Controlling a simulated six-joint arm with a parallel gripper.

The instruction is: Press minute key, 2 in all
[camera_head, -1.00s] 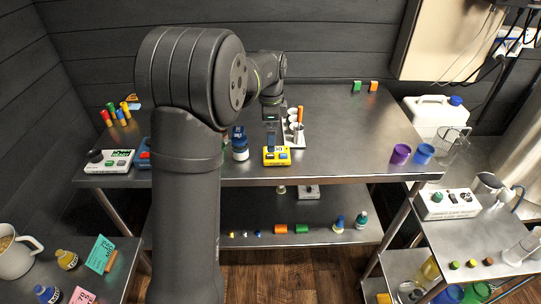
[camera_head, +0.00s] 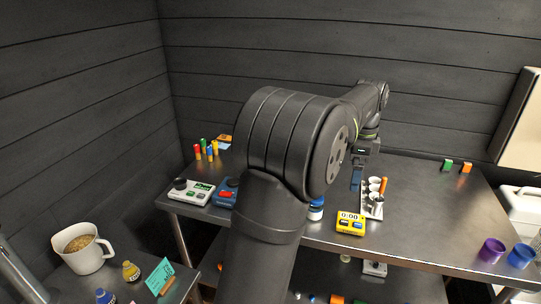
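A yellow timer (camera_head: 351,223) stands near the front edge of the steel table. Its display reads 0:00, and small keys show below the display; their labels are too small to read. My gripper (camera_head: 356,182) hangs fingers down above and behind the timer in the picture, apart from it. The fingers appear as one narrow dark and blue shape, so whether they are open or shut does not show. Nothing is visibly held.
A white rack with metal cups (camera_head: 376,190) stands just behind the timer. A blue-capped bottle (camera_head: 316,209) is to its left, partly behind my arm. Blue (camera_head: 228,192) and white (camera_head: 191,191) devices stand further left. The table's right middle is clear.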

